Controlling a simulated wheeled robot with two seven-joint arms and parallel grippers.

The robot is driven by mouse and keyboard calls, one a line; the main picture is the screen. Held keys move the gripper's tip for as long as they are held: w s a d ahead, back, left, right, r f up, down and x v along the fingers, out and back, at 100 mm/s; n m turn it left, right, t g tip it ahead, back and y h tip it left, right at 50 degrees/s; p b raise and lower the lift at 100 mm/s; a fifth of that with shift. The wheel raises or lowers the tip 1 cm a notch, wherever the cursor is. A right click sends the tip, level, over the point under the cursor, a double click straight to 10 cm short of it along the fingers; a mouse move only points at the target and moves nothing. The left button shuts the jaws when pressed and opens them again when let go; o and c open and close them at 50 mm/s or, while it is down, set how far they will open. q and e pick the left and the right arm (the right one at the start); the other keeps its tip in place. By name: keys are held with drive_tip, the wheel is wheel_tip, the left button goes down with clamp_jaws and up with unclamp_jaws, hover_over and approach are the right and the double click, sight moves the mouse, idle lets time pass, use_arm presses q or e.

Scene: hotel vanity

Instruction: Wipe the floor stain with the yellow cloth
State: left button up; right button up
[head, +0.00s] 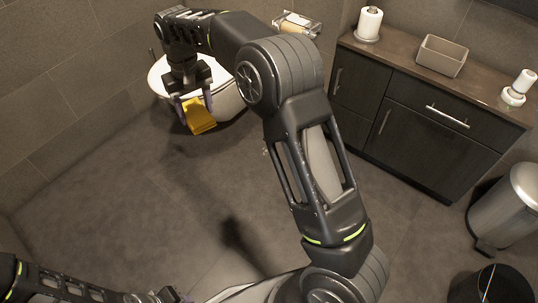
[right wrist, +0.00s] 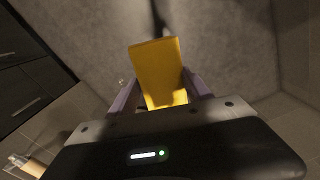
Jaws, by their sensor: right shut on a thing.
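The yellow cloth (head: 200,118) hangs from my right gripper (head: 191,104), in front of the toilet at the upper left of the head view. The right gripper is shut on it. In the right wrist view, the cloth (right wrist: 158,72) sticks out from between the purple fingers (right wrist: 162,98), with the grey floor behind it. Part of my left gripper (head: 168,296) shows at the bottom edge of the head view; its jaws are not clear. I cannot clearly make out a floor stain; dark patches on the floor look like shadows.
A white toilet (head: 228,98) stands behind the right arm. A dark vanity cabinet (head: 425,120) holds paper rolls (head: 370,22) and a beige box (head: 442,55). A metal bin (head: 508,205) and a black bucket (head: 492,287) stand at right. The floor (head: 130,200) at left is clear.

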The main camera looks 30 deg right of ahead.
drive_tip(key=s+r, duration=0.6)
